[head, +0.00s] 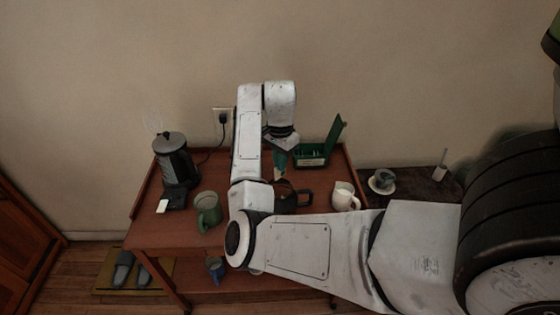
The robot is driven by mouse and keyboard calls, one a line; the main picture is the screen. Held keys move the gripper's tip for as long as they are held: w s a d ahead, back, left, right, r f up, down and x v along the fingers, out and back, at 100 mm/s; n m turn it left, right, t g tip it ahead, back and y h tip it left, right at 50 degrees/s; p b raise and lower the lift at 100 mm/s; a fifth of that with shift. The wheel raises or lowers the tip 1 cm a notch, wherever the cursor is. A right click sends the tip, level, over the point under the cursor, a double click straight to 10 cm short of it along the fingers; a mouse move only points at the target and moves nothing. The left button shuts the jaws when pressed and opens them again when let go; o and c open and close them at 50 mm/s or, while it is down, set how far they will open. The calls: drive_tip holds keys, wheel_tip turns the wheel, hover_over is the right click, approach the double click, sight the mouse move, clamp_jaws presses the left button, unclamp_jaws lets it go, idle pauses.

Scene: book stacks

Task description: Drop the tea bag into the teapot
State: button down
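My gripper (280,163) points down over the wooden table, in front of the open green box. Its teal end is small and partly covered by my arm, so I cannot tell if the fingers are open or shut. A small pale bit (277,174) shows at its lower end; it may be the tea bag, but it is too small to be sure. A dark pot with a black handle (304,198), probably the teapot, stands just below and in front of the gripper. My arm hides its left side. The green box (312,162) has its lid raised and holds small pale items.
On the table (170,236) stand a dark kettle (174,160) at left, a green mug (208,212) and a white pitcher (344,197) at right. A blue mug (215,268) sits lower down. A cup on a saucer (382,183) rests on a dark surface at right.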

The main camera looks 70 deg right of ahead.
drive_tip(key=c, duration=1.2)
unclamp_jaws()
wheel_tip(320, 180, up, 11)
drive_tip(key=shift+f+p, duration=0.1)
drive_tip(key=shift+p, duration=1.1)
